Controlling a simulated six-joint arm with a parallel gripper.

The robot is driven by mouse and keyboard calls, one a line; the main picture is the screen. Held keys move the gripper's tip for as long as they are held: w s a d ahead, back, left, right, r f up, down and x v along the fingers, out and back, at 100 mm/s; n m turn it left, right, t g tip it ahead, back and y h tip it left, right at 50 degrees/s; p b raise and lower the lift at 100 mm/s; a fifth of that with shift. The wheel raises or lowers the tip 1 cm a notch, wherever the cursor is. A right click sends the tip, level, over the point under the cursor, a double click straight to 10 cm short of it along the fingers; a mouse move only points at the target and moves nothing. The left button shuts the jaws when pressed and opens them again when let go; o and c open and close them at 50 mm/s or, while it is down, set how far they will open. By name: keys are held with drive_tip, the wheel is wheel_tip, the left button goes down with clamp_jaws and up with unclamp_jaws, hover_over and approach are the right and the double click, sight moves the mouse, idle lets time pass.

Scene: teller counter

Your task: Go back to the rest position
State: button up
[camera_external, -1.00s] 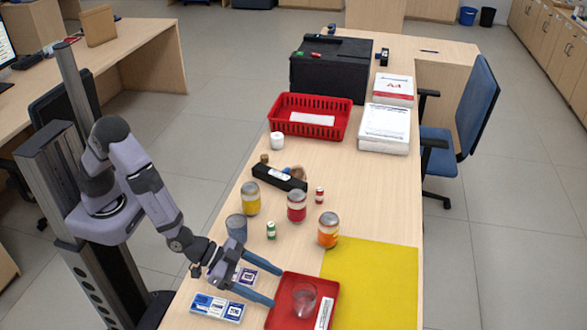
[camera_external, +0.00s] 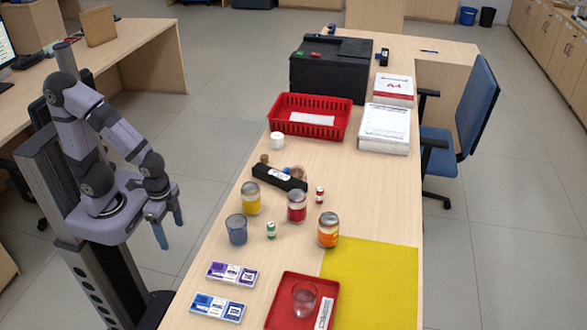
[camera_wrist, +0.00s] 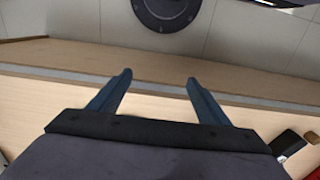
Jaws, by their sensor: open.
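My gripper (camera_external: 169,231) hangs fingers down beside my base column, left of the counter's edge and clear of the counter (camera_external: 214,250). Its two blue fingers are apart with nothing between them. In the wrist view my gripper (camera_wrist: 156,82) also shows open and empty, with the edge of a wooden surface and a dark round shape beyond it. My arm is folded back close to its column.
Open floor lies between arm and counter.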

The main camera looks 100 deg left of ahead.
wheel_tip(320, 180, up, 9)
drive_tip(key=p, duration=0.9)
wheel_tip(320, 180, down, 60)
drive_tip(key=b, duration=6)
